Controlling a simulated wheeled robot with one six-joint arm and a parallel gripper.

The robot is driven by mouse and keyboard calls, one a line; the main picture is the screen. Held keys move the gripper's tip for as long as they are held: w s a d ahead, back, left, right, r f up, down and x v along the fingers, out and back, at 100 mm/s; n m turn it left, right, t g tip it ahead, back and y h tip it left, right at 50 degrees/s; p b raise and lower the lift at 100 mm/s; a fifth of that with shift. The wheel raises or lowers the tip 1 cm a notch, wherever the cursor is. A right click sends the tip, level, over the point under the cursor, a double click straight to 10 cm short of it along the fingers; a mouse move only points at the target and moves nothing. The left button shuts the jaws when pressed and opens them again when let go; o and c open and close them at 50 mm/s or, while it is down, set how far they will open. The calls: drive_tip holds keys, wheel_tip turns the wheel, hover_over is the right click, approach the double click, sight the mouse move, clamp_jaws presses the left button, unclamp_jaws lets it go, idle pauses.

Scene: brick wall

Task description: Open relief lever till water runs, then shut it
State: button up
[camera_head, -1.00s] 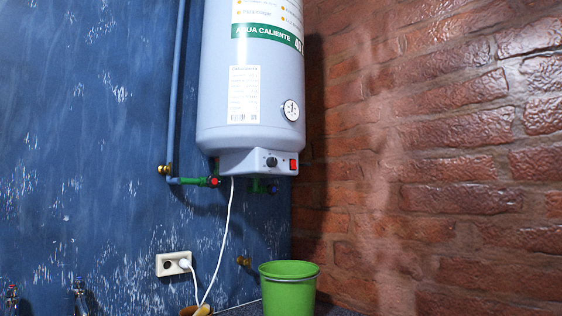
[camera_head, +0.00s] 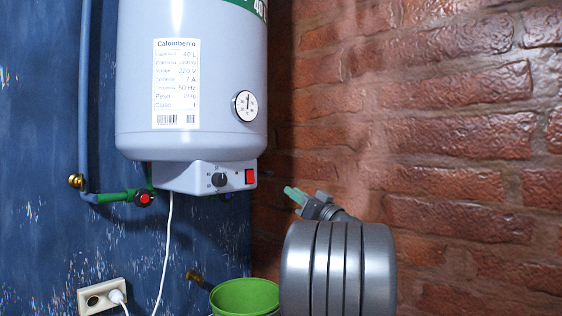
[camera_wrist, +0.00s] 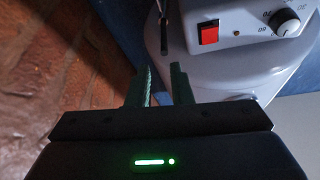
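The white water heater (camera_head: 200,105) hangs in the corner. Its underside fills the upper right of the wrist view (camera_wrist: 225,62). A thin metal piece (camera_wrist: 164,38) stands out near the top of the wrist view, ahead of my fingertips and apart from them; it may be the relief lever, but I cannot tell. My gripper (camera_head: 291,192) is to the right of the heater's base in the head view. In the wrist view its two green fingers (camera_wrist: 161,70) are apart with nothing between them. No running water shows.
A green pipe fitting with a red knob (camera_head: 144,199) is below the heater on the left. A green bucket (camera_head: 245,297) stands below, partly hidden by my arm. A power outlet (camera_head: 103,297) with a white cord is at lower left. The brick wall (camera_head: 440,150) is on the right.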

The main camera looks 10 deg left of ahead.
sight(262, 172)
drive_tip(key=shift+g, duration=0.3)
drive_tip(key=p+x, duration=0.1)
drive_tip(key=x, duration=0.3)
drive_tip(key=p+x, duration=0.1)
drive_tip(key=x, duration=0.4)
drive_tip(key=r+p+x, duration=0.1)
drive_tip(key=x, duration=0.4)
drive_tip(key=shift+s+p, duration=0.2)
drive_tip(key=shift+p, duration=0.2)
clamp_jaws()
